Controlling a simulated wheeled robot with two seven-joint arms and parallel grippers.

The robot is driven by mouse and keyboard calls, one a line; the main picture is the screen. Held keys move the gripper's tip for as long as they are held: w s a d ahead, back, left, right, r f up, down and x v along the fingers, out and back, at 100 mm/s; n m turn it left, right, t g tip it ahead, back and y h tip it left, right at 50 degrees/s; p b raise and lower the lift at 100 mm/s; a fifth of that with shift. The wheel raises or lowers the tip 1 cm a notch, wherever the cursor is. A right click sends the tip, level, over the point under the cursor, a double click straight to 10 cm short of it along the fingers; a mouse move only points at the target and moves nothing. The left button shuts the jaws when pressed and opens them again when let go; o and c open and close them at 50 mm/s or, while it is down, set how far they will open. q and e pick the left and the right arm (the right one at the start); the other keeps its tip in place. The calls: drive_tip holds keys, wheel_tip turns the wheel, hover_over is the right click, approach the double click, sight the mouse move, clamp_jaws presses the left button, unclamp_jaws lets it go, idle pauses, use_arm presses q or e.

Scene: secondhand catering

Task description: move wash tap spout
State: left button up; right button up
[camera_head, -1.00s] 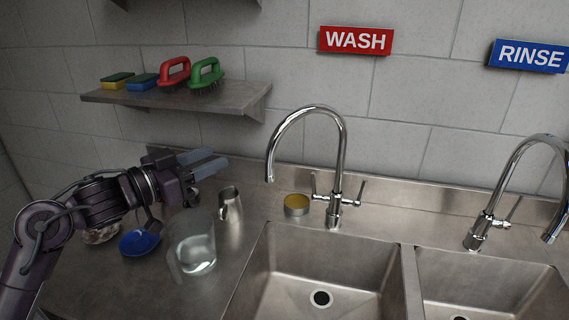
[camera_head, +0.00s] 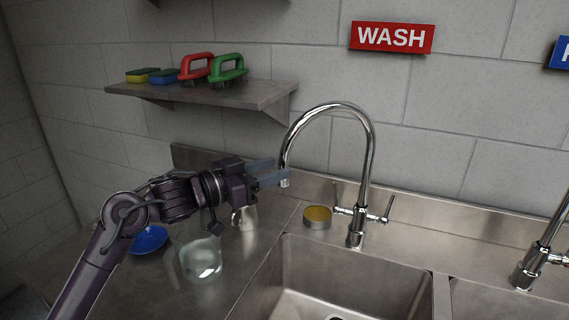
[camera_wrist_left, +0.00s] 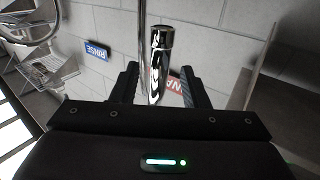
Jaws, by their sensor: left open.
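The wash tap (camera_head: 360,205) is a chrome tap with a tall arched spout (camera_head: 341,106). It stands behind the left sink basin under the red WASH sign (camera_head: 391,37). My left gripper (camera_head: 277,173) is open at the spout's hanging outlet end, with one finger on the far side and one near it. In the left wrist view, the spout's chrome end (camera_wrist_left: 160,55) shows between the two open fingers (camera_wrist_left: 160,85). I cannot tell whether they touch it. My right gripper is not in view.
A yellow-topped tin (camera_head: 317,218) sits left of the tap base. A metal jug (camera_head: 245,217), a clear container (camera_head: 201,260) and a blue dish (camera_head: 149,240) stand near my left arm. A shelf (camera_head: 205,92) holds brushes and sponges. The rinse tap (camera_head: 541,256) is at right.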

sight(285, 166)
use_arm(q)
drive_tip(key=x, duration=0.3)
drive_tip(key=shift+w+d+p, duration=0.2)
drive_tip(key=shift+d+p, duration=0.1)
drive_tip(key=shift+d, duration=0.05)
drive_tip(key=shift+c, duration=0.3)
clamp_jaws()
